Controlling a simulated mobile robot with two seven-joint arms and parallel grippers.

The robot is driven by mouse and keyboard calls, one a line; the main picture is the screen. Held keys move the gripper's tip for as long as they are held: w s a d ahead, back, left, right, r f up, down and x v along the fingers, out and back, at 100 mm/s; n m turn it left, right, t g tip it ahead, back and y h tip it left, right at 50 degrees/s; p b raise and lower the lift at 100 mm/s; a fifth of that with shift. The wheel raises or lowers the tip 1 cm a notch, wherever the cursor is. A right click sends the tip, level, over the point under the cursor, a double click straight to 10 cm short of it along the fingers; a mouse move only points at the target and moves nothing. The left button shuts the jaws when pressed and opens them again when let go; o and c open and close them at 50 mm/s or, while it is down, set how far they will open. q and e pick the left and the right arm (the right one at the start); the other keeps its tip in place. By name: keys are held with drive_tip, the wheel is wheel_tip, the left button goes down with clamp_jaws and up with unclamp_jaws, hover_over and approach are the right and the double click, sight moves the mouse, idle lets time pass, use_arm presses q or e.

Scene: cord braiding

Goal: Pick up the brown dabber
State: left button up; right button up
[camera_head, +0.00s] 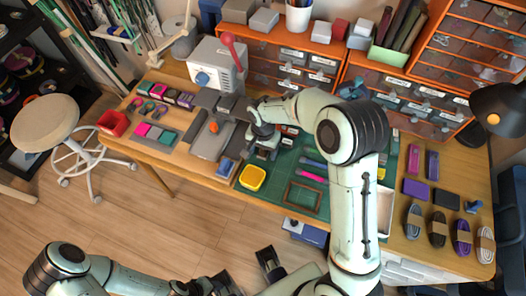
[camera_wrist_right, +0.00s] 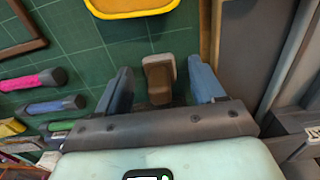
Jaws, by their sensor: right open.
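The brown dabber (camera_wrist_right: 158,72) is a small tan-brown block-like piece in the right wrist view. It stands on the green cutting mat (camera_wrist_right: 95,55), between the two blue-grey fingers of my right gripper (camera_wrist_right: 160,82). The fingers are open, with a gap on each side of the dabber. In the head view my right gripper (camera_head: 264,140) is low over the left part of the mat and hides the dabber. My left arm is at the bottom left of the head view, and its dark gripper (camera_head: 213,286) is partly cut off at the bottom edge.
A yellow tray (camera_head: 252,178) lies near the gripper. A pink-handled tool (camera_head: 313,177) and a brown frame (camera_head: 304,197) lie on the mat. A grey machine with a red-knobbed lever (camera_head: 217,66) stands behind left. Drawer units (camera_head: 285,68) line the back. Cord bundles (camera_head: 438,230) lie far right.

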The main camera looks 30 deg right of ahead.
drive_tip(key=c, duration=1.1)
drive_tip(key=shift+r, duration=0.15)
wheel_tip(320, 180, up, 20)
drive_tip(key=p, duration=0.2)
drive_tip(key=shift+p, duration=0.3)
drive_tip(key=o, duration=0.3)
drive_tip(key=shift+c, duration=1.2)
